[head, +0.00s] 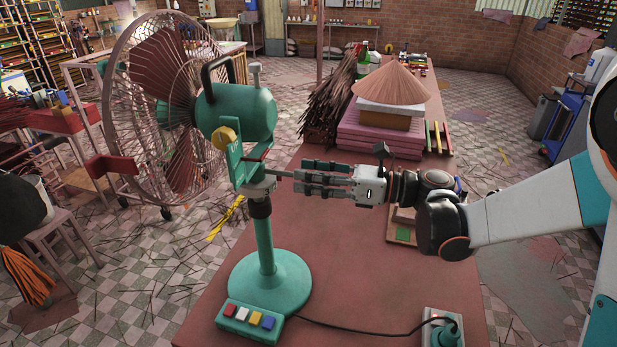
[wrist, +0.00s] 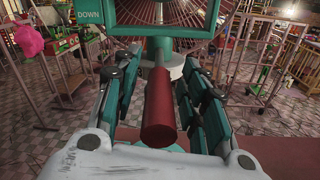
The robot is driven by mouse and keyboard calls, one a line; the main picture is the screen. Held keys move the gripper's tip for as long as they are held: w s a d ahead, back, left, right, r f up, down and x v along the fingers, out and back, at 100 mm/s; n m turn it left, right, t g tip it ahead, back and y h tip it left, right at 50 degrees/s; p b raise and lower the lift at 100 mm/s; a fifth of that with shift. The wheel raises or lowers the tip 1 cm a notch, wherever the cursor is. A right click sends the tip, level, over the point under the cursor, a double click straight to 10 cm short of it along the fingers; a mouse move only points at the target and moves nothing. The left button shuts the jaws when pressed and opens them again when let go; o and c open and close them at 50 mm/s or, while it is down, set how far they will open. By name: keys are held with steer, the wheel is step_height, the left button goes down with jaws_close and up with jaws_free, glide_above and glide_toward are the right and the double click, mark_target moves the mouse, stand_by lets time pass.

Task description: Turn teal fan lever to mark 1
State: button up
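The teal fan (head: 240,110) stands on the table with its wire cage to the left. Its teal panel (wrist: 87,15), with the word DOWN, shows at the top of the wrist view. A dark red cylindrical handle (wrist: 160,105), apparently the lever's, points toward the wrist camera. My gripper (head: 298,180) is right of the fan's neck in the head view. In the wrist view the gripper (wrist: 158,75) has its fingers apart on both sides of the handle, with a visible gap at left. Contact at right cannot be told. Mark 1 is not legible.
The reddish table (head: 350,265) is mostly clear in front. Colored buttons (head: 249,319) sit at the fan's base, and a cord runs to a socket box (head: 441,325). Behind my gripper are pink stacked slabs (head: 375,140), a conical hat (head: 392,82) and dark sticks (head: 325,105).

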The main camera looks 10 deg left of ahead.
steer(key=shift+a, duration=0.35)
jaws_close()
steer(key=shift+w+a+n+g+h+b, duration=0.15)
steer(key=shift+w+n+g+b, duration=0.1)
steer(key=shift+w+n+g, duration=1.05)
steer(key=shift+w+a+n+g+h+b, duration=0.15)
steer(key=shift+w+n+g, duration=0.65)
steer(key=shift+g, duration=1)
steer(key=shift+d, duration=0.1)
jaws_free()
